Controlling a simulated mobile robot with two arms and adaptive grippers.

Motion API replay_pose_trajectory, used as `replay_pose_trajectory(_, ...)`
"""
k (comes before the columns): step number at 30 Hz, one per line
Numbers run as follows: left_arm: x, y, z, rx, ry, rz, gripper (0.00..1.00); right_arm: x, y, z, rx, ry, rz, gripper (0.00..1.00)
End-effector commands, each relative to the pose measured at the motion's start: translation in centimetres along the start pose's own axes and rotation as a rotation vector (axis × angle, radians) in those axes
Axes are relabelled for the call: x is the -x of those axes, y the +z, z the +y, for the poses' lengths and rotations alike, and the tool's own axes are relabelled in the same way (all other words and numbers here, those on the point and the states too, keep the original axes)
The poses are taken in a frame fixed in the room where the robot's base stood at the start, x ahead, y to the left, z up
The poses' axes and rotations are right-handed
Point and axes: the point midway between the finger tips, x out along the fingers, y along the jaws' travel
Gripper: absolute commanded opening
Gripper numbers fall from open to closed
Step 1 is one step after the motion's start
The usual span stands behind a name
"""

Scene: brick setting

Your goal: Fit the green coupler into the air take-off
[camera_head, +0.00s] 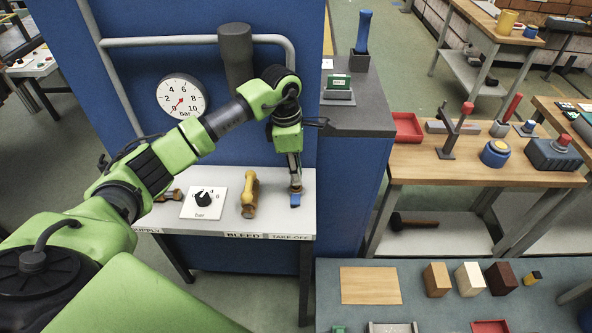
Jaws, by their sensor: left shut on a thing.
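My left gripper (295,187) points down over the right end of the light grey bench (225,221), above the printed TAKE-OFF label (290,237). Its fingers are shut on a small blue piece (295,200) that shows at the fingertips. I see no green coupler there; any green part between the fingers is hidden. The air take-off itself cannot be made out, as the gripper and blue piece cover that spot. I cannot tell whether the blue piece touches the bench. My right gripper is not in view.
A yellow-handled bleed valve (249,194) stands just left of the gripper. A black knob on a white dial plate (203,200) is further left. A pressure gauge (182,96) hangs on the blue panel (140,68) behind.

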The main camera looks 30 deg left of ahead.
Motion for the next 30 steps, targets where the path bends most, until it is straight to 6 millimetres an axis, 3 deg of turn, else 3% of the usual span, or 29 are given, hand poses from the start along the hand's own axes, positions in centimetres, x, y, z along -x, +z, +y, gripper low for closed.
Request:
replay_pose_trajectory(23, -2.4, -0.3, 0.0, 0.001, 0.000, -0.001, 0.00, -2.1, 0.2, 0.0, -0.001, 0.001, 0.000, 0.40)
replay_pose_trajectory(24, -2.3, -0.3, 0.0, 0.001, 0.001, -0.001, 0.24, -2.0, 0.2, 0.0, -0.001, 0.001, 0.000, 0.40)
replay_pose_trajectory(26, -2.3, -0.3, 0.0, 0.001, 0.000, -0.001, 0.38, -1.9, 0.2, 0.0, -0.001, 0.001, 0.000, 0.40)
replay_pose_trajectory(30, -2.3, -0.3, 0.0, 0.001, 0.000, -0.001, 0.38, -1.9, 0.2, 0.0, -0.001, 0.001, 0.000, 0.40)
